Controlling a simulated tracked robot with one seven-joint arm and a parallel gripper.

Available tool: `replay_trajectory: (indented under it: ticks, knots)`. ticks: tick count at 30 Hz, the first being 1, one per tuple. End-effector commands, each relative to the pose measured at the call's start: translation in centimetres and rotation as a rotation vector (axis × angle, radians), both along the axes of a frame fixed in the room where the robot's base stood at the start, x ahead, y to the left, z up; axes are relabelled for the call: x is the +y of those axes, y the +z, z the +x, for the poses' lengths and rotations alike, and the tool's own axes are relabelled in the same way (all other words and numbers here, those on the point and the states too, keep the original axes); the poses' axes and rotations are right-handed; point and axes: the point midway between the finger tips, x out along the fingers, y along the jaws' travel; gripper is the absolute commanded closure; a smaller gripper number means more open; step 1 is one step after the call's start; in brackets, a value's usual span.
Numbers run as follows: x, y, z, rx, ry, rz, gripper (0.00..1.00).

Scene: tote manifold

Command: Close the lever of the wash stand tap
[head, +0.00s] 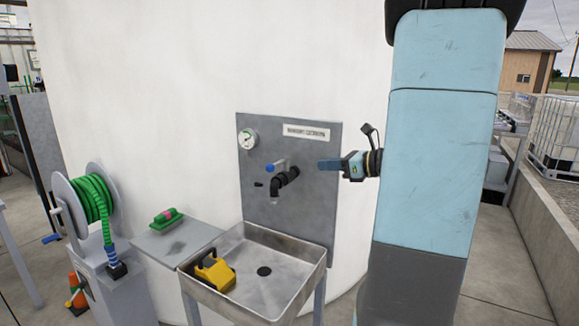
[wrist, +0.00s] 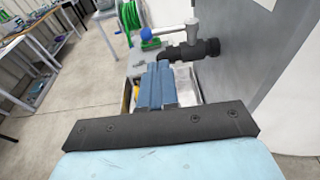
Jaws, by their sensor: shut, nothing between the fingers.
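The wash stand tap (head: 284,181) is a black pipe and spout on a grey panel, above the sink. Its silver lever (head: 281,164) sits on top and ends in a blue knob (head: 269,168) on the left. In the wrist view the lever (wrist: 173,31) reaches left from the valve, roughly along the black pipe (wrist: 184,53), with the blue knob (wrist: 146,34) at its end. My gripper (head: 321,164) is shut and empty, right of the tap at about lever height, apart from it in the head view. Its blue fingers (wrist: 155,68) show below the lever in the wrist view.
The metal sink (head: 312,271) holds a yellow object (head: 214,271). A pressure gauge (head: 247,139) and a label plate (head: 306,131) are on the panel (head: 318,215). A side shelf (head: 190,235) with a green-and-pink item (head: 167,217) and a green hose reel (head: 92,200) stand left.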

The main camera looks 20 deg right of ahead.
Motion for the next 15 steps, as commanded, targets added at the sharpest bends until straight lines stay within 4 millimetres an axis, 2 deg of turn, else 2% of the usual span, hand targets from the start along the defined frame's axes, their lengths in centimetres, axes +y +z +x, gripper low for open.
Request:
replay_trajectory:
  ticks: [5, 15]
  knots:
    - [0.7, -0.3, 0.7, -0.005, 0.013, -0.006, 1.0]
    - [4.0, -1.4, 5.3, -0.004, 0.012, -0.003, 1.0]
